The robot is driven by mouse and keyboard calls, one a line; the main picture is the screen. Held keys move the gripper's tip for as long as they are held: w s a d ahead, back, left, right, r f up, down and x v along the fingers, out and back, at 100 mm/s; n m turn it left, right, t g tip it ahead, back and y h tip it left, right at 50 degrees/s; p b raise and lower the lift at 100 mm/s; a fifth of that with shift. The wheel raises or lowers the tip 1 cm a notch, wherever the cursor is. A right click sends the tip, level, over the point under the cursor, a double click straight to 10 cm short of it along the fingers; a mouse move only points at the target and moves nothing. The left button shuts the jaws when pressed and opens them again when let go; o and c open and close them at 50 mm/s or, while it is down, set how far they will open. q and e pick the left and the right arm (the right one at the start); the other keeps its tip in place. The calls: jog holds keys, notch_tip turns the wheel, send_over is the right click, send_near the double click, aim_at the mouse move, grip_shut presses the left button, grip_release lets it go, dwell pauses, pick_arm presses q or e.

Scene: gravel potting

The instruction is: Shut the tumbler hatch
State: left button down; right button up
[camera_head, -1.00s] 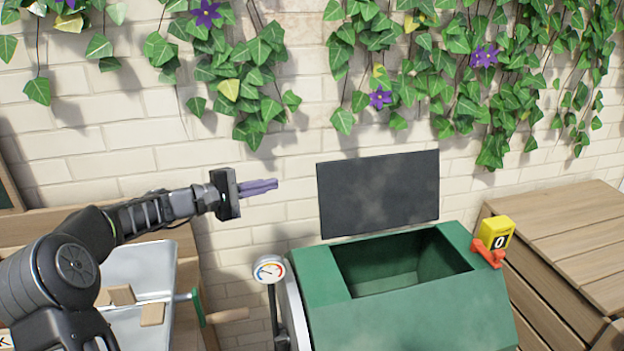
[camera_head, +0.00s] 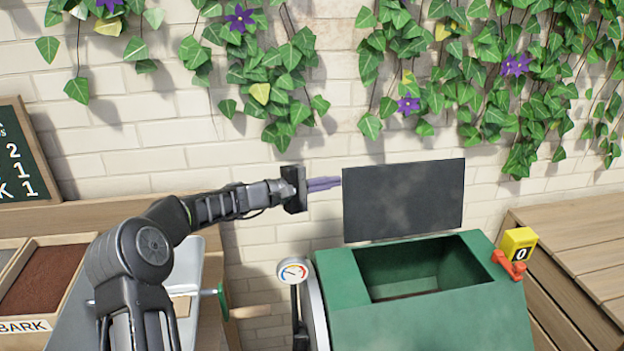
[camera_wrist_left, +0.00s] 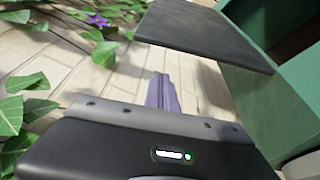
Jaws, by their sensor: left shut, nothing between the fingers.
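The green tumbler (camera_head: 430,310) stands at the lower right of the head view. Its dark hatch lid (camera_head: 403,200) stands upright behind the square opening (camera_head: 415,267), so the hatch is open. My left gripper (camera_head: 338,183) is shut and empty, with its purple fingers pointing right, close to the lid's left edge in the head view. In the left wrist view the fingers (camera_wrist_left: 162,92) show below the lid (camera_wrist_left: 205,35), with a gap between them in the picture. Whether they touch the lid I cannot tell. My right gripper is not in view.
A dial gauge (camera_head: 293,271) stands at the tumbler's left. A yellow counter reading 0 (camera_head: 518,244) and a red latch (camera_head: 509,264) sit at its right edge. A brick wall with hanging ivy (camera_head: 270,80) is behind. A bark bin (camera_head: 40,280) is at the left.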

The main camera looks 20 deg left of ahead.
pick_arm(q)
jog(key=s, duration=0.1)
jog(key=s+d+r, duration=0.1)
jog(key=s, duration=0.1)
jog(key=shift+d+r+p, duration=0.15)
jog(key=shift+d+p, duration=0.15)
jog(key=shift+p, duration=0.05)
